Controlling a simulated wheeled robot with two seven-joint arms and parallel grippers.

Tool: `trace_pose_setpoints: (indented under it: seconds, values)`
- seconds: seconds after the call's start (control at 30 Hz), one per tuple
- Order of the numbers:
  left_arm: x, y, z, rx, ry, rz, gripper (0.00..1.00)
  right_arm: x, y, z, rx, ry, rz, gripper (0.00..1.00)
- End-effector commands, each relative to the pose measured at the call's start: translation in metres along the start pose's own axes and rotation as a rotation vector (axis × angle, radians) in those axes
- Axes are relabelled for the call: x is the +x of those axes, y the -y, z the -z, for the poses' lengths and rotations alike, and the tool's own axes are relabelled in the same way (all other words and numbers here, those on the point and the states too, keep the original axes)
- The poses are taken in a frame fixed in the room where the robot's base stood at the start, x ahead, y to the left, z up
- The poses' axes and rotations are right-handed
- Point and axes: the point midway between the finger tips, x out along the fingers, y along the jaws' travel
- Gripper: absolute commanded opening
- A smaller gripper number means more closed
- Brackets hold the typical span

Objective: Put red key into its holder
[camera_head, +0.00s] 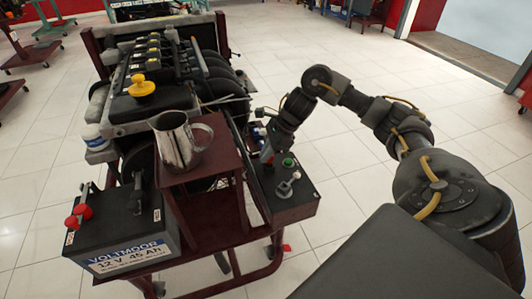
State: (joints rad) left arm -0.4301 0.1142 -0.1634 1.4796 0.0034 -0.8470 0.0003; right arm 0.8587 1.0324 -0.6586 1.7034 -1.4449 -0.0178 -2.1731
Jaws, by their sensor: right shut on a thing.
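My right gripper (267,153) reaches down from the right arm to the far end of a dark control box (296,209) on the side of the engine stand. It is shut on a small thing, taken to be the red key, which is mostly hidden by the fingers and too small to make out. The box top carries a green button (288,162) and a grey switch (284,188) nearer to me. The key's holder cannot be told apart clearly; the gripper covers that end of the box. My left gripper is not in view.
The engine (158,62) stands left of the gripper. A metal jug (177,145) sits on a dark red shelf beside the box. A battery (122,228) with red terminals is at front left. A yellow cap (141,86) tops the engine.

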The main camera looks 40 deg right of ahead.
Motion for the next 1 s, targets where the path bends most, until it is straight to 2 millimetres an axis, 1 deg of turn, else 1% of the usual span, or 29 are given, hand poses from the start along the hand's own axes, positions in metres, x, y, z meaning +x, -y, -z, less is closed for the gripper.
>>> trace_pose_setpoints:
  seconds: [0.27,0.67,0.93,0.97,1.0]
  values:
    - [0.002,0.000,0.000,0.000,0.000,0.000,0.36,0.002,0.000,0.001,0.000,0.000,0.000,0.00]
    - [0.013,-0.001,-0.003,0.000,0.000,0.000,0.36,0.012,0.000,0.007,0.000,0.000,0.001,0.00]
    - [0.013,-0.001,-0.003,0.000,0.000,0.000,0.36,0.012,0.000,0.007,0.000,0.000,0.000,0.00]
    - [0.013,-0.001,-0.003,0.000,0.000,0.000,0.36,0.012,0.000,0.007,0.000,0.000,0.000,0.13]
    - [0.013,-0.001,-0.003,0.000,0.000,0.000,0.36,0.012,0.000,0.007,0.000,0.000,0.000,0.18]
